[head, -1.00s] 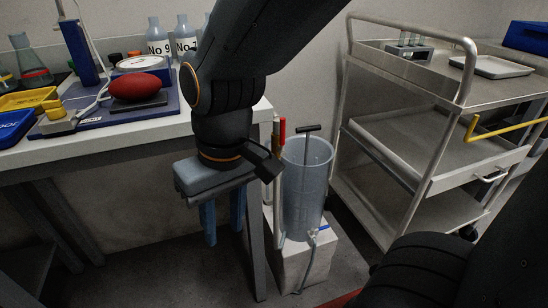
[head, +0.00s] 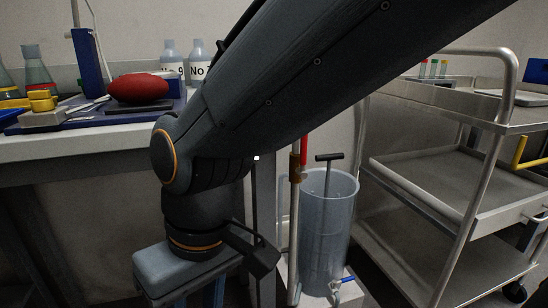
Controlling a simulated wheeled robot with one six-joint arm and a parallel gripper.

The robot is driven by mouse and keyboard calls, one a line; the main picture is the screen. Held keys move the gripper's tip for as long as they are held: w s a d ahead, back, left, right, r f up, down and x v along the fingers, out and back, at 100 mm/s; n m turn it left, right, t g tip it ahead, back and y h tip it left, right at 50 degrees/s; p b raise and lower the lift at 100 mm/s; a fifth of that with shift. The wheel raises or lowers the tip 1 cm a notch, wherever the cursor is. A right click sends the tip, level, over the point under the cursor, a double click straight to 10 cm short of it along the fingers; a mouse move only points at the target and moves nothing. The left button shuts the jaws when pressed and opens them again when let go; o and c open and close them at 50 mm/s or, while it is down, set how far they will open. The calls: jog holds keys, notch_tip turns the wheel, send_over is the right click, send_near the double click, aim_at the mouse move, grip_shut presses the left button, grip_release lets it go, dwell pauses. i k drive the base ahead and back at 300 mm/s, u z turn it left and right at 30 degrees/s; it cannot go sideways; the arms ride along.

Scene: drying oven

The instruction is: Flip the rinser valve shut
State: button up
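The rinser is a tall translucent cylinder (head: 340,225) with a black T-handle standing in it. Beside it on its left runs an upright pipe (head: 293,230) with a brass valve body (head: 294,166) and a red lever (head: 304,150) pointing up along the pipe. A small tap with a blue handle (head: 348,280) sits at the cylinder's foot. My gripper (head: 196,300) is left of the pipe, pointing down, its fingertips cut off by the bottom edge. The visible finger parts stand apart with nothing seen between them. My arm hides part of the pipe's surroundings.
A white bench (head: 40,146) at left carries a red oval object (head: 139,88), bottles and small containers. Its grey leg stands behind my gripper, near the pipe. A steel cart (head: 425,178) stands close on the rinser's right. The rinser rests on a pale block.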

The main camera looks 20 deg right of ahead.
aim_at(300, 171)
jog(key=u, duration=1.9)
jog(key=k, duration=0.7)
jog(key=z, duration=1.3)
